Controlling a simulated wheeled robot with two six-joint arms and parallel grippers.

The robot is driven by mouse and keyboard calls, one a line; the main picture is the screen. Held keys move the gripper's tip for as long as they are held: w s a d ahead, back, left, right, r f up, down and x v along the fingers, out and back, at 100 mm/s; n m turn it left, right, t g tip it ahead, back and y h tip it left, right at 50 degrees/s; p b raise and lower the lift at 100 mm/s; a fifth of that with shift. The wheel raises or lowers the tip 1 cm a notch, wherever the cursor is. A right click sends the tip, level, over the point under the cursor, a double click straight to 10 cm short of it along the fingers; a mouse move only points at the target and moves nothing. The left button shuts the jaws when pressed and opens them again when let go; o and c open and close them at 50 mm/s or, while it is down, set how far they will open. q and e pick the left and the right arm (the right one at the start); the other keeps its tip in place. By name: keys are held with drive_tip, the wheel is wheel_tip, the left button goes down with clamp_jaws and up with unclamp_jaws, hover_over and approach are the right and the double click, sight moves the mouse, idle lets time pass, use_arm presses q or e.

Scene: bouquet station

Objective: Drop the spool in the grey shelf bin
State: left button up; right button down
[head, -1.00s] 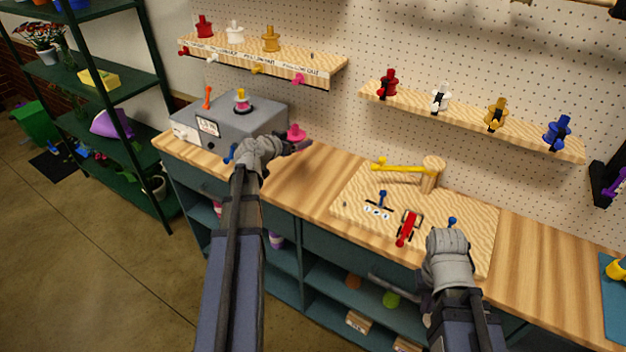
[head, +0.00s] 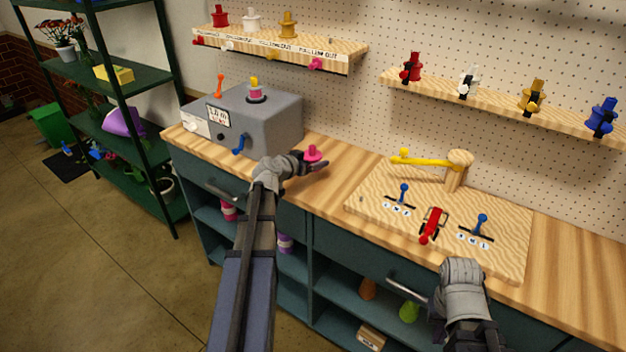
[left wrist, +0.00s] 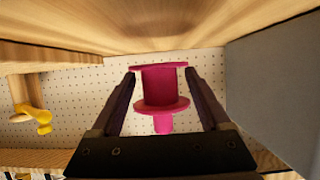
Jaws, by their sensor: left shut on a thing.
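A pink spool (head: 313,153) is in my left gripper (head: 308,164), above the wooden benchtop and right of the grey machine. The left wrist view shows the pink spool (left wrist: 160,90) upright between the two dark fingers, which are shut on it. My right gripper (head: 438,298) is low at the bench's front edge, seen from behind. Its fingers are hidden, and I see nothing in it. I cannot pick out a grey shelf bin in these views.
The grey machine (head: 270,120) stands on the benchtop (head: 330,188). A wooden board (head: 372,208) with levers and a yellow arm lies to the right. Spools stand on two wall shelves (head: 490,108). Open cubbies are below the bench; a green rack (head: 155,70) stands left.

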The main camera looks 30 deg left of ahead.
sight(312, 177)
use_arm(q)
drive_tip(key=shift+f+b, duration=1.85)
drive_tip(key=shift+f, duration=0.25)
drive_tip(key=shift+r, duration=0.15)
drive_tip(key=o, duration=1.4)
drive_tip(key=shift+s+r+p, duration=0.15)
drive_tip(key=shift+p, duration=0.15)
drive_tip(key=p+v, duration=0.4)
drive_tip(key=v, duration=0.6)
drive_tip(key=shift+s, duration=0.2)
drive_tip(key=shift+s+r, duration=0.2)
drive_tip(key=shift+s, duration=0.4)
